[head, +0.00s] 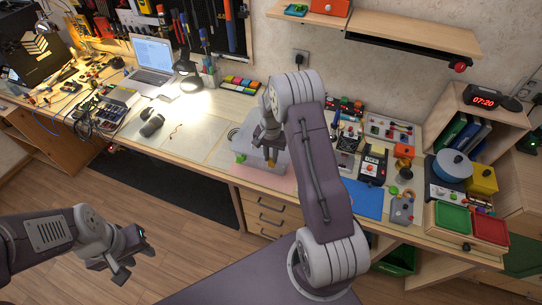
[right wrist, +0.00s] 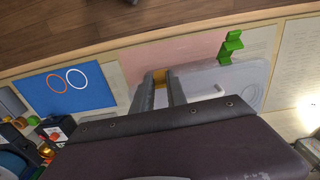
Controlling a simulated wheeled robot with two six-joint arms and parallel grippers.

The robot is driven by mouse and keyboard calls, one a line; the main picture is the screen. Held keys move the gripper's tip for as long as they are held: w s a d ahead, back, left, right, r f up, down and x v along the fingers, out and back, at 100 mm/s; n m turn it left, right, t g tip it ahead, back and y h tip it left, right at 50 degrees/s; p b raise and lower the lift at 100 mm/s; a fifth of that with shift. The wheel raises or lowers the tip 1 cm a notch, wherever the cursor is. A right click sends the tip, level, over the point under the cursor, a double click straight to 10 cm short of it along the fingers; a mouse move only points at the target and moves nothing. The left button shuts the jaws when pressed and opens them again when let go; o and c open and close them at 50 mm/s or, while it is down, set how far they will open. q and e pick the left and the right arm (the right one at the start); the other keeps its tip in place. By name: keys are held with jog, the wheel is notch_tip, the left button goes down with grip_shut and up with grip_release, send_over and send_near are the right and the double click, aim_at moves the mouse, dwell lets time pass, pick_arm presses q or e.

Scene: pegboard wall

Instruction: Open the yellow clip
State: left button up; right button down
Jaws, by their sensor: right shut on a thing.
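The yellow clip (right wrist: 159,76) is between the fingertips of my right gripper (right wrist: 161,85) in the right wrist view, mostly hidden by the fingers. A bit of yellow also shows under the gripper in the head view. My right gripper (head: 268,146) is shut on it, over the edge of a grey board (right wrist: 250,82) on the bench. A green clip (right wrist: 231,45) sits on the same board's edge, beside the yellow one; it also shows in the head view (head: 240,157). My left gripper (head: 110,268) looks open and empty, over the floor in front of the bench.
A pink mat (right wrist: 170,52) lies by the board's near side. A blue mat (right wrist: 60,87) with an orange and a white ring lies apart from it. Several devices and a blue pot (head: 453,166) crowd the right of the bench. Pale mats to the left are mostly clear.

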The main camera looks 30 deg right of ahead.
jog(key=s+a+t+h+b, duration=0.1)
jog(key=h+b, duration=0.1)
jog(key=b, duration=0.7)
jog(key=s+a+f+t+h+b, duration=0.1)
jog(key=t+h+b, duration=0.1)
jog(key=b, duration=0.8)
jog(key=s+a+f+t+h+b, duration=0.1)
jog(key=t+b, duration=0.1)
jog(key=b, duration=0.8)
jog(key=shift+s+a+h, duration=0.1)
jog(key=shift+a+h, duration=0.15)
jog(key=shift+h, duration=0.15)
jog(key=c, duration=1.3)
grip_release()
jog(key=shift+p+v, duration=0.8)
jog(key=shift+v, duration=3.7)
jog(key=shift+s, duration=0.1)
